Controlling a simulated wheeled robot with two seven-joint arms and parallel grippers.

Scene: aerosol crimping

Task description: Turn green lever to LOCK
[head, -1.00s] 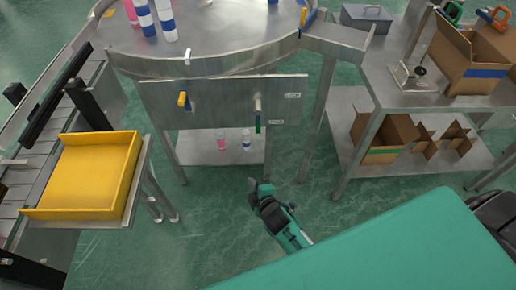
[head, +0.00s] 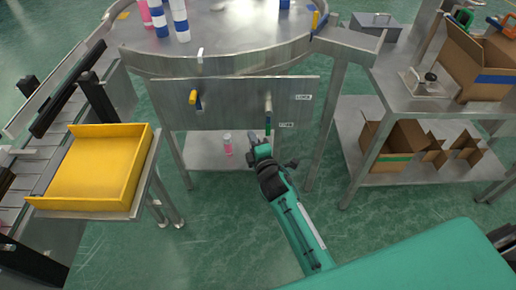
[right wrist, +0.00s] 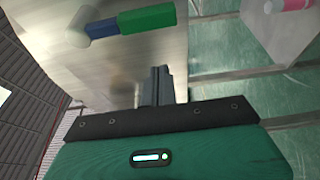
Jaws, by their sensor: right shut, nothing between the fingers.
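The green lever (head: 268,124) hangs straight down from its pale pivot (head: 267,103) on the steel panel under the round table. A label reading LOCK (head: 304,97) is to the right of the pivot. A second label (head: 286,125), too small to read surely, is beside the lever's lower end. My right gripper (head: 257,140) is just below and slightly left of the lever's tip, shut and empty. In the right wrist view, its closed fingers (right wrist: 157,84) are apart from the lever, whose green grip (right wrist: 147,18) is near the top. My left gripper is out of view.
A yellow-handled lever (head: 193,98) is on the same steel panel (head: 228,112), to the left. A yellow tray (head: 95,172) stands at left. A pink bottle (head: 228,144) stands on the lower shelf behind my gripper. Steel shelving with cardboard boxes (head: 390,140) is at right.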

